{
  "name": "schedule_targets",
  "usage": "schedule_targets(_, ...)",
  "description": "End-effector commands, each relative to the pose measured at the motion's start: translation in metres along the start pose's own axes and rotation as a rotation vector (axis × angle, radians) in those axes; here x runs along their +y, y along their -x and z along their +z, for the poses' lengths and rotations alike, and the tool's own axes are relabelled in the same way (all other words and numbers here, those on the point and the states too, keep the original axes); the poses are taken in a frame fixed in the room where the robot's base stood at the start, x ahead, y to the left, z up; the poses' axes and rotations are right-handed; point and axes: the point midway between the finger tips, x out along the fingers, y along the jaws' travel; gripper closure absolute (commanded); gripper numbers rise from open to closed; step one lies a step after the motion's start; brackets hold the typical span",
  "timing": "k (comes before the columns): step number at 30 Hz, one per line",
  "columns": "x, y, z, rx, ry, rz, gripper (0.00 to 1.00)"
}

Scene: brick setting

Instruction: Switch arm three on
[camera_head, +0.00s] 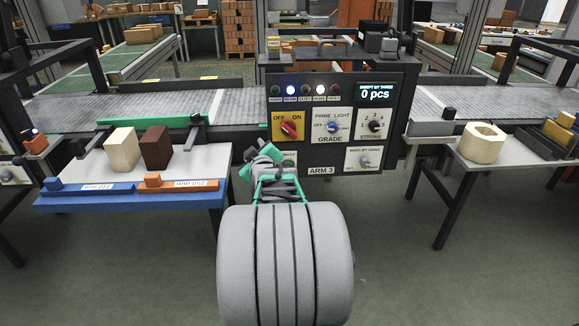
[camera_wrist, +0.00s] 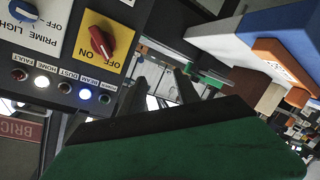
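The ARM 3 control panel (camera_head: 335,110) stands in the middle of the head view. Its yellow OFF/ON plate (camera_head: 277,125) carries a red rotary switch (camera_head: 289,128) at the panel's left. The switch also shows in the wrist view (camera_wrist: 101,42), where the picture is turned over. Its handle is slanted; I cannot read surely which label it points to. My gripper (camera_head: 268,160) is in front of the panel's lower left corner, below the switch. In the wrist view its two dark fingers (camera_wrist: 160,88) stand apart with nothing between them, and they do not touch the switch.
The panel also has indicator lamps (camera_head: 305,89), a display (camera_head: 375,93) reading 0 pcs, and GRADE (camera_head: 333,127) and STROKE (camera_head: 373,124) knobs. A blue-edged table (camera_head: 90,185) with two blocks stands left. A table with a hollow pale block (camera_head: 481,143) stands right.

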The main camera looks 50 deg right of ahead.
Motion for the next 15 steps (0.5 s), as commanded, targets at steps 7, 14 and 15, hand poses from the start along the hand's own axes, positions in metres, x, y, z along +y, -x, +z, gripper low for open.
schedule_targets(7, 0.077, -0.017, 0.078, 0.051, 0.108, 0.280, 0.62)
schedule_targets(14, 0.087, -0.056, 0.072, 0.051, 0.108, 0.276, 0.62)
schedule_targets(15, 0.089, -0.064, 0.071, 0.052, 0.107, 0.276, 0.62)
